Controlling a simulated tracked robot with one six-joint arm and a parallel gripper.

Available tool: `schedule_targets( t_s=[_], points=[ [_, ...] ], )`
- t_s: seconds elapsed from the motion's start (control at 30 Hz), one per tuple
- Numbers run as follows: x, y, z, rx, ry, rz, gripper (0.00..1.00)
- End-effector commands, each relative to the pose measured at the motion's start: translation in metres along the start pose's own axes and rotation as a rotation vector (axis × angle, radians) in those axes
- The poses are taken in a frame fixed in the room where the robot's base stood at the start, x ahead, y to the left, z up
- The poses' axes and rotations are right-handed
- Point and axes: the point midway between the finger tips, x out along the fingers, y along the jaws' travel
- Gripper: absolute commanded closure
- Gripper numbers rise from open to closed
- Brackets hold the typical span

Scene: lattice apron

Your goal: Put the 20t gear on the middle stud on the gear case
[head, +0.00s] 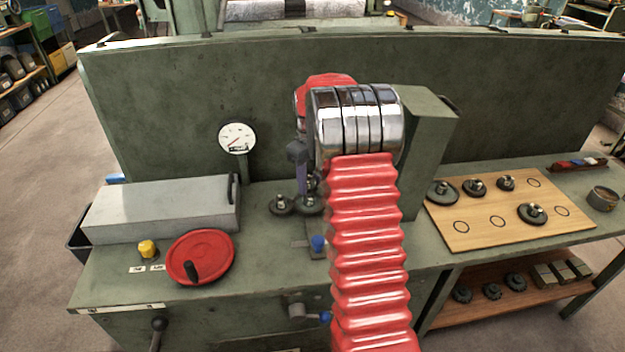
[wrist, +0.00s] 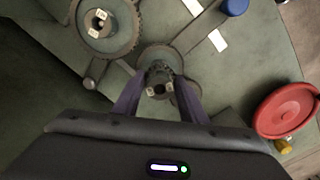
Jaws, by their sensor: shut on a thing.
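My gripper (wrist: 161,84) has purple fingers closed on the hub of a dark grey gear (wrist: 161,55), with pale labels on the hub. I take it for the 20t gear; the label is too small to read. In the head view my gripper (head: 304,190) points down among small dark gears at the machine's centre. A larger toothed gear (wrist: 82,36) sits close beside the held gear, upper left in the wrist view. A small dark gear (head: 281,206) also shows in the head view. My red arm hides much of the gear case. The middle stud is hidden, and I cannot tell whether the held gear is on it.
A wooden board (head: 490,236) at the right carries several gears and has empty circles. A grey box (head: 160,212), red handwheel (head: 200,257) and yellow knob (head: 147,249) stand left. A blue-tipped lever (head: 318,243) is near my gripper. A green panel rises behind.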

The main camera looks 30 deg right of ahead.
Motion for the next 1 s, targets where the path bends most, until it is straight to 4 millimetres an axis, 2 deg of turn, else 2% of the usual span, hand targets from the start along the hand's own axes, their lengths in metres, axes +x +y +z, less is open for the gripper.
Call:
schedule_targets(
  t_s=[1.0],
  points=[
    [0.0085, 0.0002, -0.0004, 0.0, 0.001, 0.001, 0.96]
  ],
)
